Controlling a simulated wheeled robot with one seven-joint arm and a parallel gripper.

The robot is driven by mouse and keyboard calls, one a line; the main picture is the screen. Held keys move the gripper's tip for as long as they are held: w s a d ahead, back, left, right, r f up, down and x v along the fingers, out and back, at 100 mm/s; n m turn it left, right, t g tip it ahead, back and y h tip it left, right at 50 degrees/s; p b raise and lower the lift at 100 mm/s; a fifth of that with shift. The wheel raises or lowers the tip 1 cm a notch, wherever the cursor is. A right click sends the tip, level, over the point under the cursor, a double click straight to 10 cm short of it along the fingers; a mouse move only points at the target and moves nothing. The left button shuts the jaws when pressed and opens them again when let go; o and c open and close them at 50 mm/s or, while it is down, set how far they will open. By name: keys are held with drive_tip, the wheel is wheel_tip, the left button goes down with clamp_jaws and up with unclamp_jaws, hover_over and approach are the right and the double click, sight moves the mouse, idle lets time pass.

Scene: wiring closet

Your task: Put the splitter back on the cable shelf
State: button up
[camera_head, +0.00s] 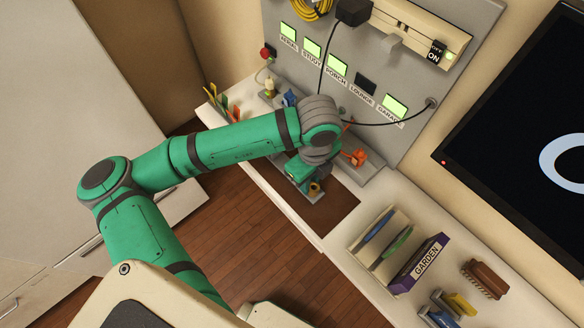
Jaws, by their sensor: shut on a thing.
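My gripper (308,187) is at the end of the green arm, low over the brown mat on the white counter (325,243). It is shut on a small yellowish piece (315,187), which shows only in part at the fingertips. I cannot tell whether this piece is the splitter or whether it touches the mat. No shelf is labelled for cables. A grey ledge (374,168) runs along the foot of the grey wall panel, behind my gripper, with an orange fitting (357,157) on it. My wrist hides the ledge's middle.
A blue fitting (290,97) stands farther left on the ledge. The panel (470,15) carries lit labels, a switched power strip (415,25) and a hanging black cable (322,65).

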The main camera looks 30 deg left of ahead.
drive_tip(key=shift+r, duration=0.75)
clamp_jaws()
wheel_tip(320, 180, up, 6)
drive_tip(key=shift+r, duration=0.25)
idle(0.7)
drive_tip(key=shift+w, duration=0.1)
idle(0.4)
